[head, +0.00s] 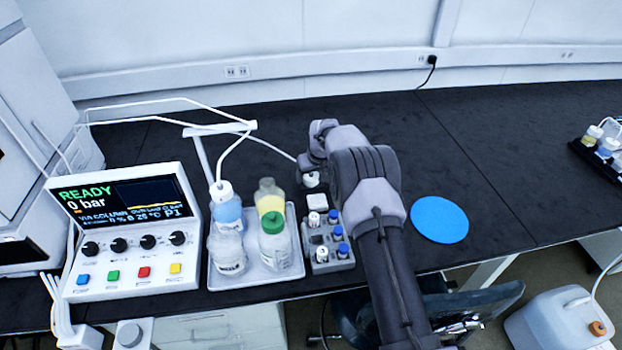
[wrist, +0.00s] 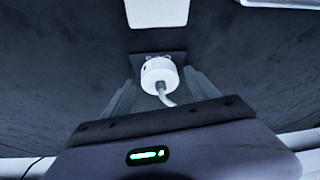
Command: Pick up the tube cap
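The tube cap (wrist: 160,72) is white and round, with a pale tube leaving it, in the middle of the wrist view. A small dark square piece shows behind it. In the head view the cap (head: 311,180) shows as a white piece just left of my arm, partly hidden by it. My gripper (wrist: 161,84) points down at the cap, with its two fingers apart on either side and visible gaps between fingers and cap. In the head view my gripper (head: 314,165) is mostly hidden behind my arm's links.
A grey rack (head: 330,265) with blue- and white-capped vials stands just in front. Left of it, a white tray (head: 255,285) holds several bottles, beside a control box (head: 125,235) reading READY, 0 bar. A blue disc (head: 439,219) lies right of my arm.

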